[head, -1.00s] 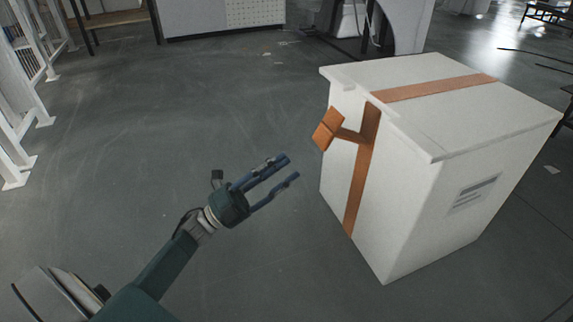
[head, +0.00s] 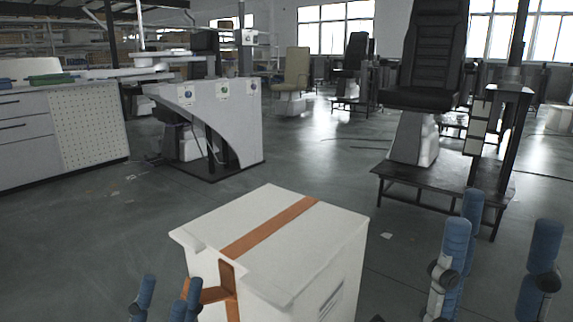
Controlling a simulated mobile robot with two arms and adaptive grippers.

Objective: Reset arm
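A white box (head: 270,243) with an orange-brown strap (head: 270,227) over its top stands in the lower middle of the head view. An orange-brown handle piece (head: 213,295) sticks out from its left side. My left gripper (head: 170,285) is at the bottom edge, left of the box, with its blue fingers apart. One finger overlaps the end of the handle piece in the picture; I cannot tell whether they touch. My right gripper (head: 500,235) is at the lower right, its blue fingers raised and wide apart, clear of the box. Both palms are out of frame.
A black chair (head: 425,60) on a dark metal platform (head: 440,188) stands behind at the right. A white curved-sided station (head: 240,120) and a grey cabinet (head: 60,140) with a perforated panel stand at the back left. The floor between them and the box is open.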

